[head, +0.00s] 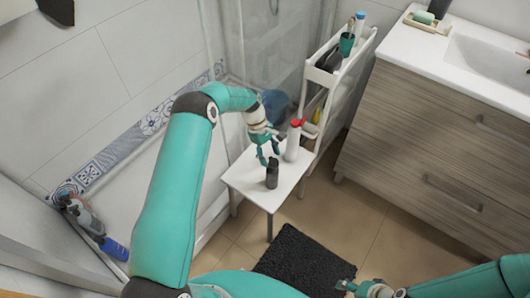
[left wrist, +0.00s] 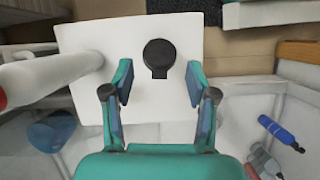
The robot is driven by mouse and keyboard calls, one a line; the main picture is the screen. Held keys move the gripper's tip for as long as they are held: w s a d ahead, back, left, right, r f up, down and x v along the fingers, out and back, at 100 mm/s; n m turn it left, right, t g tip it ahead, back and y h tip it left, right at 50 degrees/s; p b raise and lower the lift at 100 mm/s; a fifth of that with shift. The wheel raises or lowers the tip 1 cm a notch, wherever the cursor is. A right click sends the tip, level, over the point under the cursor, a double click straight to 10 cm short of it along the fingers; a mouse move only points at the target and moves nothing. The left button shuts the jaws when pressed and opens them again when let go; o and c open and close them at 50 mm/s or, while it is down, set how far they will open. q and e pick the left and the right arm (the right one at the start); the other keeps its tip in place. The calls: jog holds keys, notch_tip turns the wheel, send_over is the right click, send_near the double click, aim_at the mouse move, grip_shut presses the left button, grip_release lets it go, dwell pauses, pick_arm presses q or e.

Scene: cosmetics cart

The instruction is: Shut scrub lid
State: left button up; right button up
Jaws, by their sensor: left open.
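A small dark scrub container (head: 272,175) stands upright on the white table (head: 237,178). In the left wrist view its black round top (left wrist: 159,52) shows from above, with a short tab pointing toward my gripper. I cannot tell how far its lid is open. My left gripper (head: 267,156) is just behind and above the container in the head view. In the left wrist view the left gripper's fingers (left wrist: 159,84) are spread, with the container ahead between their lines and nothing held. My right gripper (head: 349,287) is low at the bottom edge, far from the table; its jaws are too small to judge.
A white bottle with a red cap (head: 292,143) stands close beside the left gripper on the same table. A white narrow cart (head: 343,85) is behind it. A dark mat (head: 295,262) lies on the floor and a wooden vanity (head: 440,140) stands right.

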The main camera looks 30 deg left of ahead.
pick_arm(q)
grip_shut()
jog(key=h+b, duration=0.1)
jog(key=b, duration=0.2)
jog(key=a+f+h+b, duration=0.1)
jog(key=b, duration=0.2)
jog(key=h+b, duration=0.2)
jog(key=b, duration=0.2)
jog(key=shift+w+a+f+g, duration=0.1)
jog(key=shift+a+f+g, duration=0.1)
jog(key=shift+f+g, duration=0.2)
grip_release()
jog(key=shift+r, duration=0.1)
